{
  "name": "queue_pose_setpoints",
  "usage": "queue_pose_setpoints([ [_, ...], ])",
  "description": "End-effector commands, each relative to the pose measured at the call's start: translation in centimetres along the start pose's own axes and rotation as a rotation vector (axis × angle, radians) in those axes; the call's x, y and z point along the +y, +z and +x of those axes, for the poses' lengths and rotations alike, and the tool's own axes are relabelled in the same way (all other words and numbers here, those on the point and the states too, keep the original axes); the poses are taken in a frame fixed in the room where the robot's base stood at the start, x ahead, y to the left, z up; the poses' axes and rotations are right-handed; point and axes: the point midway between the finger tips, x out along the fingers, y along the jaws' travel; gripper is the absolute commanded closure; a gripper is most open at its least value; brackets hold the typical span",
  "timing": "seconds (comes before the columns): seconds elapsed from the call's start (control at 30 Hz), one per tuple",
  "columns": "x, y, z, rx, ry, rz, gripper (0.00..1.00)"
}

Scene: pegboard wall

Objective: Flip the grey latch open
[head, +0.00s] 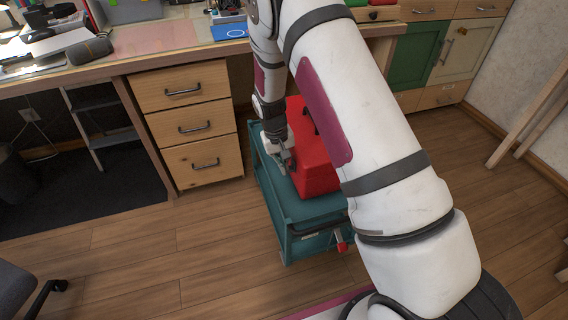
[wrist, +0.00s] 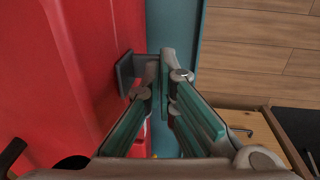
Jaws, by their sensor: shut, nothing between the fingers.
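A red box (head: 315,172) stands on a teal cart (head: 310,208), and its red wall fills the left of the wrist view (wrist: 75,70). The grey latch (wrist: 124,74) is a small dark grey piece sticking out from that wall. My gripper (head: 287,168) is at the left side of the box, above the cart top. In the head view the latch is too small and covered to make out.
A wooden drawer unit (head: 190,125) under the workbench stands close to the left of the cart. A red-tipped part (head: 341,246) sticks out at the cart's front.

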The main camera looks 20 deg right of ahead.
Motion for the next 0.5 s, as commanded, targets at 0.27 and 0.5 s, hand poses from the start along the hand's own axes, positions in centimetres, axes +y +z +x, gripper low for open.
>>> queue_pose_setpoints([
  [0.27,-0.36,0.01,0.19,0.000,0.067,-0.004,1.00],
  [0.5,-0.85,-0.02,0.68,0.001,0.194,-0.008,1.00],
])
